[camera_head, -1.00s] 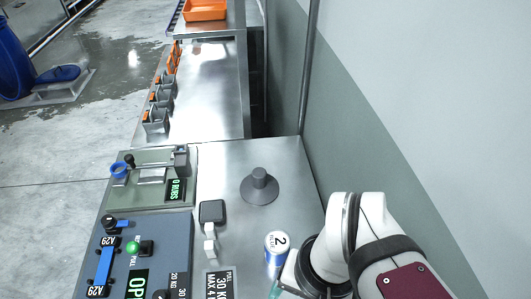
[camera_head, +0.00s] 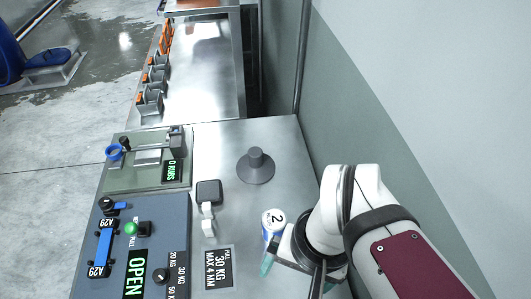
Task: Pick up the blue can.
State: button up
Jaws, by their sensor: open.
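The blue can (camera_head: 268,235) stands upright on the steel bench, with a white top marked "2". My gripper (camera_head: 297,276) is just to the lower right of the can in the head view. Its jaws are open, with teal pads on the fingers. Part of the can's lower right side is hidden by the gripper. Nothing shows between the fingers. I cannot tell whether a finger touches the can.
A grey knobbed disc (camera_head: 256,167) sits behind the can on the bench (camera_head: 225,150). A black-topped block (camera_head: 208,192) and a load label (camera_head: 218,268) lie left of it. Control panels (camera_head: 150,215) fill the left side. A wall (camera_head: 340,130) rises on the right.

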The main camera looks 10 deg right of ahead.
jog(key=shift+o, duration=0.2)
jog(key=n+h, duration=0.2)
jog(key=n, duration=2.8)
send_over(274, 227)
jog(key=w+d, duration=0.1)
jog(key=w, duration=0.1)
notch_tip(274, 227, down, 5)
jog(key=shift+n, duration=0.3)
jog(key=f, duration=1.5)
jog(key=shift+a+f, duration=0.3)
grip_shut()
